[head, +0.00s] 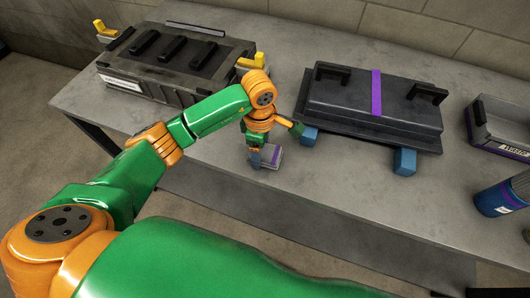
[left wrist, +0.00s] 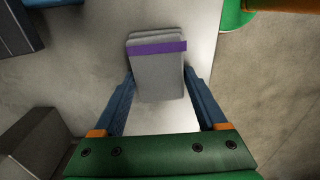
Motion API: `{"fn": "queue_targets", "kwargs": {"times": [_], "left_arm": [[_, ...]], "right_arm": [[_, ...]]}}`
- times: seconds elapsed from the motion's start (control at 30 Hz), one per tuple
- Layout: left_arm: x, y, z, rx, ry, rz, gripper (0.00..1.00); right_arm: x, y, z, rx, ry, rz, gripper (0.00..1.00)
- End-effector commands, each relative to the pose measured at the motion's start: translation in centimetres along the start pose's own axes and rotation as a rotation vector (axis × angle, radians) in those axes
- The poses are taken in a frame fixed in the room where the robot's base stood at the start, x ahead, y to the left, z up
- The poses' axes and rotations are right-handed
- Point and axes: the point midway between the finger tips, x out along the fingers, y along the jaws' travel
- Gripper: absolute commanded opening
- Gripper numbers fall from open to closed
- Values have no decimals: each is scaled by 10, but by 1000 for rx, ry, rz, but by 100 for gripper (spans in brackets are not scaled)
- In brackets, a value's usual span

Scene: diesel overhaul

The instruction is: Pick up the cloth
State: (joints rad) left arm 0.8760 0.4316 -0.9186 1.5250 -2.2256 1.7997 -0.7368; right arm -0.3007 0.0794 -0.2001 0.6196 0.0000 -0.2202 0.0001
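The cloth (head: 270,157) is a folded grey stack with a purple stripe, lying near the front edge of the table. In the left wrist view the cloth (left wrist: 157,75) sits between and just beyond the fingers of my left gripper (left wrist: 158,88). The blue fingers stand apart on either side of its near end. I cannot tell for sure whether they touch its sides. In the head view my left gripper (head: 257,157) points down at the cloth and partly hides it. My right gripper is not in view.
A black case (head: 174,62) with yellow latches stands left on the grey table (head: 330,185). A dark cover (head: 372,98) with a purple stripe rests on blue blocks (head: 404,161) to the right.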

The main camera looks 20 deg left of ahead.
Motion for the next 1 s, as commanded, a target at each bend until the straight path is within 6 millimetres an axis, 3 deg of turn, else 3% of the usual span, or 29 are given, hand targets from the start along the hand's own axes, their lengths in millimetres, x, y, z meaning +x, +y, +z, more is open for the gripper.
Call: {"fn": "queue_targets", "kwargs": {"times": [0.07, 0.37, 0.53, 0.77, 0.9, 1.0], "left_arm": [[0, 0, 0, 0, 0, 0, 19], [-4, 1, 0, 1, -2, 2, 19], [-30, 1, 0, 2, -1, 8, 19], [-98, -52, -4, 4, 5, 10, 19], [-111, -96, -4, 6, 4, 7, 19], [-120, -118, -5, 4, 3, 7, 19]], "right_arm": [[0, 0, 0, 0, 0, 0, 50], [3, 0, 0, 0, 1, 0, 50], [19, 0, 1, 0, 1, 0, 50], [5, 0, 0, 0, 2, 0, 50], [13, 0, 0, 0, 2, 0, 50], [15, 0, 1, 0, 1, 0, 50]]}}
